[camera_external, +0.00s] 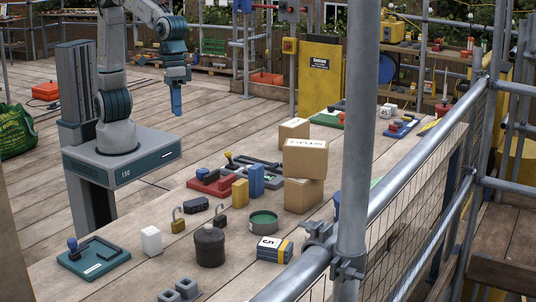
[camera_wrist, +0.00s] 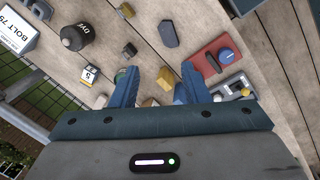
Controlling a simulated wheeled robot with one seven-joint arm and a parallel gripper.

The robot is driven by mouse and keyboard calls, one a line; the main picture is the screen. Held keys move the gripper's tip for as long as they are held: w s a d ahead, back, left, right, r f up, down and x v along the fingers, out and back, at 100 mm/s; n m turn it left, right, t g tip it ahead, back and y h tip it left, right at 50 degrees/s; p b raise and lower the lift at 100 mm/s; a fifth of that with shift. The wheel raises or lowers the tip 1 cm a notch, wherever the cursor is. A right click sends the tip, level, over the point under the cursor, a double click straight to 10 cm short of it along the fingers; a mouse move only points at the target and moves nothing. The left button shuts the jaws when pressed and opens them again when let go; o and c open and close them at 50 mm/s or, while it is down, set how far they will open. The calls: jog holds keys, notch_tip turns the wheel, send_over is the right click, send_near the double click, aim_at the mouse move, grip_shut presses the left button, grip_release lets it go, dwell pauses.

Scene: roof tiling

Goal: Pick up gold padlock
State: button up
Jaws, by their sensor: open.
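The gold padlock (camera_external: 178,226) stands on the wooden table with its shackle up, left of a dark padlock (camera_external: 220,224) and behind a black jug (camera_external: 209,247). In the wrist view, a small gold-brown shape near the top edge looks like the gold padlock (camera_wrist: 126,10). The dark padlock also shows there (camera_wrist: 130,49). My gripper (camera_external: 177,112) hangs high, behind and clear of the padlocks. In the wrist view its blue fingers (camera_wrist: 158,82) are spread apart and empty. A yellow block (camera_wrist: 165,79) lies below, seen between them.
A dark case (camera_external: 195,205) lies near the gold padlock. A white block (camera_external: 151,240) and a green tray (camera_external: 94,258) are to its left. A red base (camera_external: 211,185), blue block (camera_external: 256,180) and cardboard boxes (camera_external: 304,160) are to the right. A scaffold pole (camera_external: 357,130) stands in front.

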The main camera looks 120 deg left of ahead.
aim_at(178, 220)
jog(key=w+d+f+n+b, duration=0.2)
jog(key=d+f, duration=0.1)
jog(key=f, duration=0.1)
jog(key=w+d+f+n+g+b, duration=0.1)
jog(key=w+d+f+n, duration=0.1)
jog(key=w+d+f, duration=0.1)
jog(key=w+d+f+n+y+b, duration=0.1)
jog(key=w+d+f+n+b, duration=0.1)
jog(key=d+f, duration=0.3)
jog(key=shift+w+d+f+n+g+b, duration=0.2)
jog(key=shift+w+f+n+g+b, duration=0.25)
jog(key=shift+w+f, duration=0.4)
notch_tip(178, 220, down, 14)
jog(key=shift+s+a+r+p, duration=0.1)
jog(key=shift+s+p, duration=0.05)
jog(key=shift+p, duration=0.15)
grip_shut()
